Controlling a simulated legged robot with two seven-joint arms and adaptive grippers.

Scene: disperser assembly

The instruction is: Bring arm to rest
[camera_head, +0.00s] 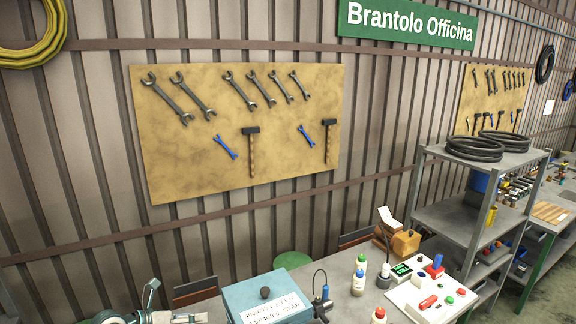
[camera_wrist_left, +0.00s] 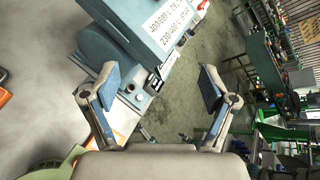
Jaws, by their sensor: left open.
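My left gripper (camera_head: 165,304) shows at the bottom edge of the head view, left of the blue-grey box (camera_head: 258,293); much of it is cut off by the frame. In the left wrist view my left gripper (camera_wrist_left: 162,88) has its two padded fingers spread wide apart. Nothing is held between them. The blue-grey box with a white printed label also shows in the left wrist view (camera_wrist_left: 115,28), beyond the fingers. My right gripper is in neither view.
A grey workbench (camera_head: 345,285) carries bottles, a white panel (camera_head: 432,298) with coloured parts and a small blue-tipped tool (camera_head: 322,304) beside the box. A metal shelf (camera_head: 445,215) stands at the right. A tool board (camera_head: 235,130) hangs on the wall behind.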

